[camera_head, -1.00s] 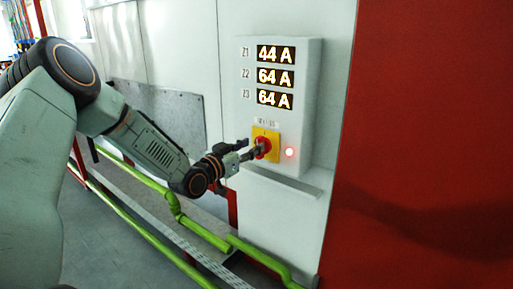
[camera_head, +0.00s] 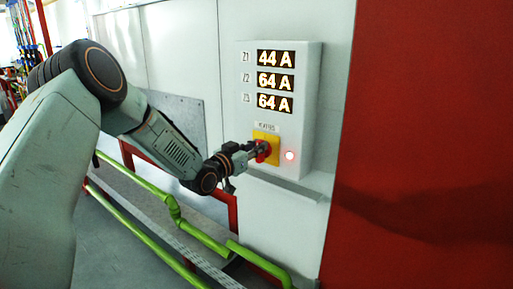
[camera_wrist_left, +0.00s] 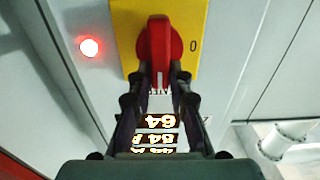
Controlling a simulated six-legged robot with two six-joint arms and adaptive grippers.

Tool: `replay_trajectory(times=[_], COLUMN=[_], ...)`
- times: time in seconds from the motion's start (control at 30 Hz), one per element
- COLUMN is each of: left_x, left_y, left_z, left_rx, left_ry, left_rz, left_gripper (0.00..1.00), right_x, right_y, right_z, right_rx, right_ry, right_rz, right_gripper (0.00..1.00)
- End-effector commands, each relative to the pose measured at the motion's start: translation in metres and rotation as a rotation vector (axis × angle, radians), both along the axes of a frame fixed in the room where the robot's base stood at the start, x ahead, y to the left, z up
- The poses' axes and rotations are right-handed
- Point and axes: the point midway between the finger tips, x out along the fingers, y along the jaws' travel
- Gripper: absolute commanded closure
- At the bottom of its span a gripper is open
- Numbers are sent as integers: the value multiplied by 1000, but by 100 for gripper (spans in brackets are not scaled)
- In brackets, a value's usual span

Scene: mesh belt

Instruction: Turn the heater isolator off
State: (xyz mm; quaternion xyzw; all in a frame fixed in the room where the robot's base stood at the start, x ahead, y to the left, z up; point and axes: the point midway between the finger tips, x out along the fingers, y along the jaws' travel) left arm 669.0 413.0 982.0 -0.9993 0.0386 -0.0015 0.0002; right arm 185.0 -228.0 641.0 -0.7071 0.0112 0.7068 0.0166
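The heater isolator is a red rotary handle (camera_head: 263,151) on a yellow plate (camera_head: 267,158), low on a white panel box (camera_head: 309,120). In the left wrist view the red handle (camera_wrist_left: 159,50) stands nearly upright in the picture on its yellow plate (camera_wrist_left: 189,25), with a "0" mark to its right. My left gripper (camera_head: 257,150) is at the handle. In the left wrist view its fingers (camera_wrist_left: 160,82) close in on both sides of the handle's near end and seem to touch it. My right gripper is not in view.
Three displays (camera_head: 276,82) above the isolator read 44 A, 64 A and 64 A. A red lamp (camera_head: 290,155) glows right of it. A ledge (camera_head: 285,185) juts out below the box. Green pipes (camera_head: 205,238) run low in front, and a red wall (camera_head: 430,150) fills the right.

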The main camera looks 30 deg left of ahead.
Motion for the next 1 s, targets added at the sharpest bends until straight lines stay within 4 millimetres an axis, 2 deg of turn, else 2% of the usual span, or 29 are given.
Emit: replay_trajectory(times=[0.13,0.57,0.77,1.0], left_x=[0,-1,-1,0], left_y=[-1,0,2,6], left_z=[-2,-3,-4,-5], left_rx=[0,-43,-159,-375], left_ry=[4,10,20,39], left_rz=[-1,-1,-1,-1], left_gripper=[100,100,100,100], right_x=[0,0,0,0], right_y=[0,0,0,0], right_z=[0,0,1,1], right_rx=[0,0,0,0], right_ry=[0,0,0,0], right_rz=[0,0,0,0], right_gripper=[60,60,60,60])
